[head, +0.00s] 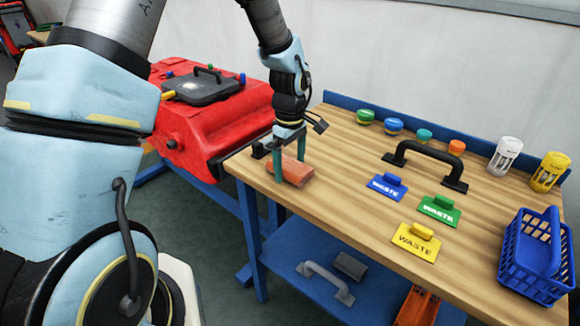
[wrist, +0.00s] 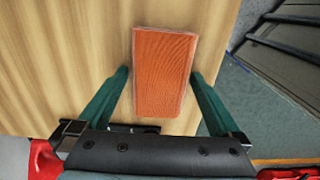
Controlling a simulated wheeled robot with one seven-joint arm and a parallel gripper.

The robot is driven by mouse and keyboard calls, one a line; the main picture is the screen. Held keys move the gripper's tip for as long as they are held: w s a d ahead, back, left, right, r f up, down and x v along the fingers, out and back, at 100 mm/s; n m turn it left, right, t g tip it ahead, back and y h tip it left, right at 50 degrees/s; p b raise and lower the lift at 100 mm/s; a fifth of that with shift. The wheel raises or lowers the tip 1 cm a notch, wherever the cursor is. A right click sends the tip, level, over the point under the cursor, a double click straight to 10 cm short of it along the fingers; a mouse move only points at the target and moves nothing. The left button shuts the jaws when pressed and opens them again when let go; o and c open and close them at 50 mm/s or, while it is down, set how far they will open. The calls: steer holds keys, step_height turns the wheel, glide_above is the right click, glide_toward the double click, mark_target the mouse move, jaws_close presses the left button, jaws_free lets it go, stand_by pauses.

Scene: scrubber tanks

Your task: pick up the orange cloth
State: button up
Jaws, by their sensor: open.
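The orange cloth (head: 291,170) is a folded rectangular block lying flat near the left end of the wooden workbench (head: 350,158). It also shows in the wrist view (wrist: 163,72), long side pointing away from my gripper. My gripper (head: 290,172) is open, pointing down at the cloth. In the wrist view its two green fingers (wrist: 163,78) stand one on each side of the cloth, with a gap visible on both sides. I cannot tell how far the fingertips are above the bench top.
A red scrubber tank (head: 215,120) stands left of the bench. A black handle (head: 428,162), blue (head: 387,187), green (head: 440,210) and yellow (head: 416,240) WASTE plates and a blue basket (head: 507,265) are to the right. Several small coloured caps line the back.

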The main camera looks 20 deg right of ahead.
mark_target(290, 165)
steer(key=c, duration=1.1)
step_height(290, 165, up, 10)
steer(key=shift+b, duration=1.2)
